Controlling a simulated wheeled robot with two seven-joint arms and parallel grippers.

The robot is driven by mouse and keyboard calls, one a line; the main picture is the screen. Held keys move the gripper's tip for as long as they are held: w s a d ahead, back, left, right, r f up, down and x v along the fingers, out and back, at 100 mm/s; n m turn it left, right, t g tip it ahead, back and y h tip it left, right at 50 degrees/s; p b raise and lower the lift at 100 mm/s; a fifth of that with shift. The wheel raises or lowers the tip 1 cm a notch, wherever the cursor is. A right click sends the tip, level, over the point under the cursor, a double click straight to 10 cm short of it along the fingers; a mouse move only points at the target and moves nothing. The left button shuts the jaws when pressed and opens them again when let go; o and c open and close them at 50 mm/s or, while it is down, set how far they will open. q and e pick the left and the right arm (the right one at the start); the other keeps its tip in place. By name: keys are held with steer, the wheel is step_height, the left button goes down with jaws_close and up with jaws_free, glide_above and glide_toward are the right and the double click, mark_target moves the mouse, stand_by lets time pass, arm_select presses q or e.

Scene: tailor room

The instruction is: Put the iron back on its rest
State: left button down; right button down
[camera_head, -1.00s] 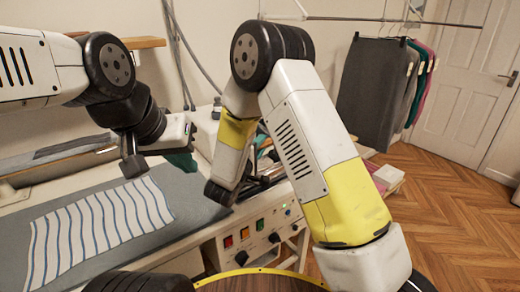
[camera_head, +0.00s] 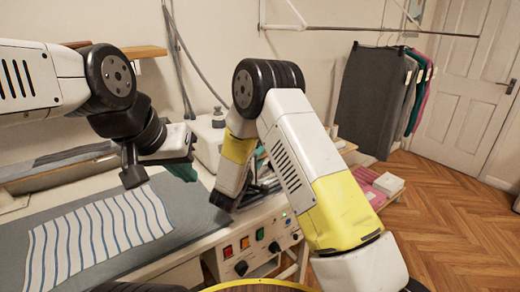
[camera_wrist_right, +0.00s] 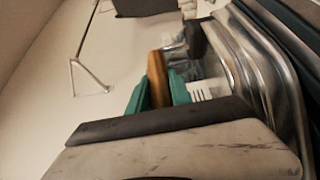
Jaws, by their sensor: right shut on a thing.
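My right gripper (camera_wrist_right: 160,92) has green fingers, shut on a brown wooden handle (camera_wrist_right: 158,72) in the right wrist view. The handle appears to be the iron's; the iron's body is mostly hidden and blurred. Shiny curved metal (camera_wrist_right: 262,70) lies just right of the fingers; I cannot tell whether it is the iron's rest.
A striped cloth (camera_head: 95,232) lies on the grey ironing surface (camera_head: 195,205). A control panel (camera_head: 250,245) with coloured buttons is at the table's right end. Garments (camera_head: 372,100) hang at the right, above open wooden floor (camera_head: 450,215).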

stand_by(0.4)
steer(key=c, duration=1.2)
jaws_free()
steer(key=shift+f, duration=0.2)
steer(key=shift+o, duration=0.2)
